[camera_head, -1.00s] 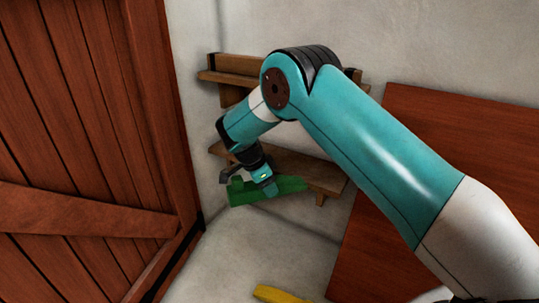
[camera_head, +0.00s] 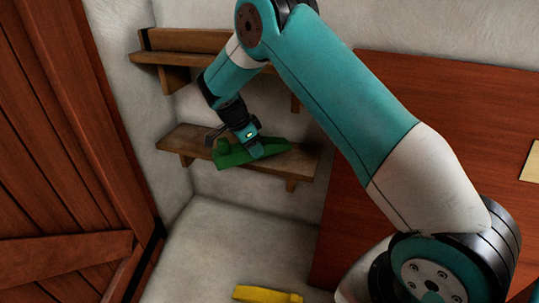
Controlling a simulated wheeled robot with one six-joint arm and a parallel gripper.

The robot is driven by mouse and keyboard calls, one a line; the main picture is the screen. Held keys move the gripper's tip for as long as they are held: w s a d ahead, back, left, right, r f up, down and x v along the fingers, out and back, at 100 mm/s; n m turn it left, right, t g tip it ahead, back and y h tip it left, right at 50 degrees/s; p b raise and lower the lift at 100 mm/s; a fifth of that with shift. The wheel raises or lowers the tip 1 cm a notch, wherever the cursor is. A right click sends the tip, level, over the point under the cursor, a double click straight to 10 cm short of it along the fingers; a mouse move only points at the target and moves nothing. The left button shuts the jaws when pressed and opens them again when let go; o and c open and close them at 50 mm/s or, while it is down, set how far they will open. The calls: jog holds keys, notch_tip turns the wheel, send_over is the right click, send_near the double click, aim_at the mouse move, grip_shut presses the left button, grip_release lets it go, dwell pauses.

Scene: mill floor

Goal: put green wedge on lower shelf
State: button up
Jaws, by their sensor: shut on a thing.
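The green wedge (camera_head: 232,157) is at the lower shelf (camera_head: 301,161), over its front edge near the middle. My gripper (camera_head: 254,151) is shut on the wedge from above, and the wedge lies lengthwise along the shelf. I cannot tell whether the wedge's underside touches the shelf board. The lower shelf is a brown wooden board on brackets against the pale wall. My gripper and the wedge hide part of it.
An upper wooden shelf (camera_head: 160,58) is above, partly behind my arm. A red-brown plank door (camera_head: 60,150) stands at left. A red-brown panel (camera_head: 440,90) is at right. A yellow object (camera_head: 266,294) lies on the floor below.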

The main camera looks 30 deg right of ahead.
aim_at(271, 140)
jog(key=d, duration=0.2)
jog(key=d+b, duration=0.1)
jog(key=d, duration=0.3)
jog(key=shift+s, duration=0.4)
jog(key=shift+f+b, duration=0.25)
jog(key=shift+b, duration=0.1)
notch_tip(271, 140, down, 3)
jog(key=shift+f+b, duration=0.1)
jog(key=shift+b, duration=0.95)
jog(key=o, duration=1)
jog(key=shift+o, duration=0.2)
